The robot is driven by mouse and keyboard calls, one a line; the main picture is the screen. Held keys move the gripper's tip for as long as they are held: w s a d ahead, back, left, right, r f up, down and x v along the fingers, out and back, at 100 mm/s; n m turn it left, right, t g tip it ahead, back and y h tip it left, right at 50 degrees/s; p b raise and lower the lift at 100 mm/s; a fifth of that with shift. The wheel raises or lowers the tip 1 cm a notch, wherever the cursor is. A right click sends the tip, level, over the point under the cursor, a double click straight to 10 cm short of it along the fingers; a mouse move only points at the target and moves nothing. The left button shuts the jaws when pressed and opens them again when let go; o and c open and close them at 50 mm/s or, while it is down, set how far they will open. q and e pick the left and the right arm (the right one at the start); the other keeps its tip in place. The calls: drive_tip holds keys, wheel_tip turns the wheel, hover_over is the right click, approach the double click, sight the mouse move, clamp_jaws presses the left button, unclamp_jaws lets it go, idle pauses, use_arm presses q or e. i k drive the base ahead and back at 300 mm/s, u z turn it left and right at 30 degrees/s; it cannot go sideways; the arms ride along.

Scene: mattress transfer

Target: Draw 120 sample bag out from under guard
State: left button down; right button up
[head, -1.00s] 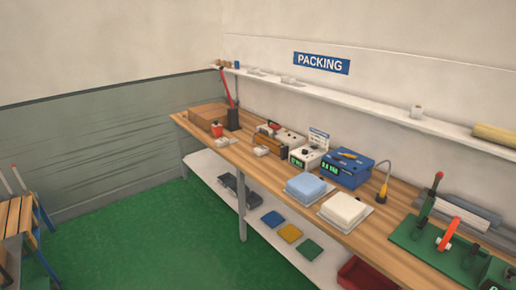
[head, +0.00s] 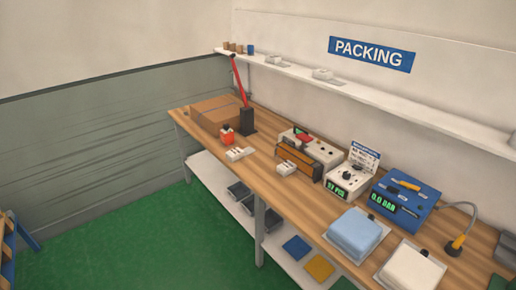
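Neither of my grippers is in view. On the wooden bench (head: 232,172) lie a blue padded item (head: 356,234) and a cream padded item (head: 410,270), each on a pale flat sheet. Either could be a bagged sample, but no "120" mark is readable. A white and orange-brown machine (head: 312,152) with a red part on top stands further back along the bench. I cannot tell which part is the guard, or whether a bag lies under it.
A white counter box (head: 349,182) and a blue gauge box (head: 405,200) stand on the bench. A cardboard box (head: 212,112), red-levered tool (head: 246,120) and small red container (head: 227,136) are at its far end. Green floor (head: 120,240) is open in front.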

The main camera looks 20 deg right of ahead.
sight(287, 168)
drive_tip(key=z, duration=0.35)
drive_tip(key=i, duration=1.45)
drive_tip(key=z, duration=0.7)
